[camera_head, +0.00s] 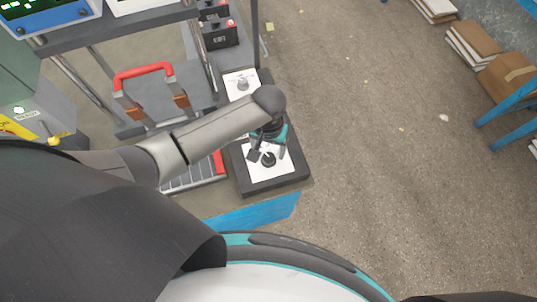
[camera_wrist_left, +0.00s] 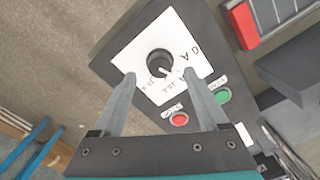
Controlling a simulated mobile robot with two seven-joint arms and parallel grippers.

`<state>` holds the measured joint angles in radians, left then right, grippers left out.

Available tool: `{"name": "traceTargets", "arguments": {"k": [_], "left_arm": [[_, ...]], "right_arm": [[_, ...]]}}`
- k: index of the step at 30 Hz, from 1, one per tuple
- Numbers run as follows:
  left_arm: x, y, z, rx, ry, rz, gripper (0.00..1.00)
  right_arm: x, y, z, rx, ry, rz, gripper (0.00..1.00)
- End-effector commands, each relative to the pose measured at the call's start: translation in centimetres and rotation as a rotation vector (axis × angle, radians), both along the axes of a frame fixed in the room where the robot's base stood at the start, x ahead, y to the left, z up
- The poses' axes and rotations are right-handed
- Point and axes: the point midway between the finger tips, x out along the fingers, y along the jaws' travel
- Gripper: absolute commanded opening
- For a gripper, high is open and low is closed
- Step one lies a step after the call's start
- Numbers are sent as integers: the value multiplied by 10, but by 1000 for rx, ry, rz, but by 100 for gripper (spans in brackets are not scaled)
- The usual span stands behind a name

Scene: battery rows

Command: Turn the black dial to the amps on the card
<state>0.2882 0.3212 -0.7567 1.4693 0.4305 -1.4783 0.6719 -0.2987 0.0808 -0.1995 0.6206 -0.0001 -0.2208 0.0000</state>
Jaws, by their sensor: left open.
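The black dial (camera_wrist_left: 159,62) is a round knob on a white plate (camera_wrist_left: 146,38) set in a dark control box. Its white pointer mark faces the lower right of the wrist view. Printed amp marks stand around it, one large marking ending in "A"; the smaller ones are too blurred to read surely. In the head view the dial (camera_head: 268,160) sits below my left gripper (camera_head: 268,150). In the wrist view my left gripper (camera_wrist_left: 160,75) is open, with its fingertips on either side of the dial and apart from it. I cannot make out a separate amps card.
A red button (camera_wrist_left: 180,119) and a green button (camera_wrist_left: 222,96) sit on the box near the fingers. A grey knob (camera_head: 243,84) on another white plate stands behind my arm. A red-handled carrier (camera_head: 143,72) and batteries (camera_head: 220,33) lie farther back.

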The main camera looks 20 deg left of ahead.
Motion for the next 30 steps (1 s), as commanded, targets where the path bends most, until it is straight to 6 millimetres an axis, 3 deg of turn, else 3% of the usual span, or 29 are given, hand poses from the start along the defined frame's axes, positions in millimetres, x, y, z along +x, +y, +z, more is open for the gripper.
{"name": "traceTargets", "arguments": {"k": [3, 7, 19, 30], "left_arm": [[0, 0, -20, 1, 1, -1, 76], [0, 0, -31, 0, -1, -1, 76], [0, 0, -36, 0, -2, -2, 76], [0, 0, -36, 0, -2, -1, 35]], "right_arm": [[6, 1, -7, 1, -12, 1, 47], [6, 1, -10, 2, -11, 1, 47], [-1, 1, -11, 2, 0, 1, 47], [-2, 1, -12, 1, 3, 1, 47]]}}
